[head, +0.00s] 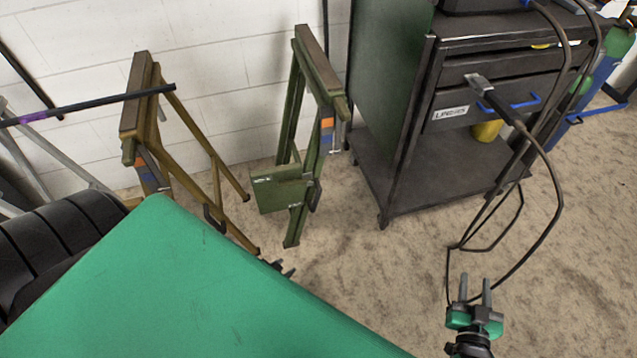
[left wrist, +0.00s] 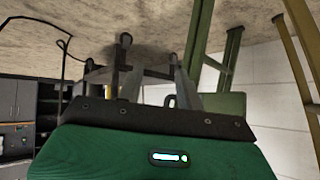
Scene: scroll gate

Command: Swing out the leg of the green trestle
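The green trestle (head: 297,110) stands near the white wall, upright, with a brown top bar and orange and blue patches on its near end. Its legs are close together, and a green plate (head: 281,189) sits low between them. Green trestle parts also show in the left wrist view (left wrist: 199,35). My left gripper (head: 283,268) is low in front of the trestle, apart from it, mostly hidden behind my green arm. Its fingers look apart and empty in the left wrist view (left wrist: 146,78). My right gripper (head: 475,289) is open and empty over the floor at right.
An ochre trestle (head: 186,128) with spread legs stands left of the green one. A dark bar (head: 90,104) crosses near its top. A dark cart (head: 440,150) with drawers stands close on the right, with cables (head: 549,170) hanging to the floor. Carpet between is clear.

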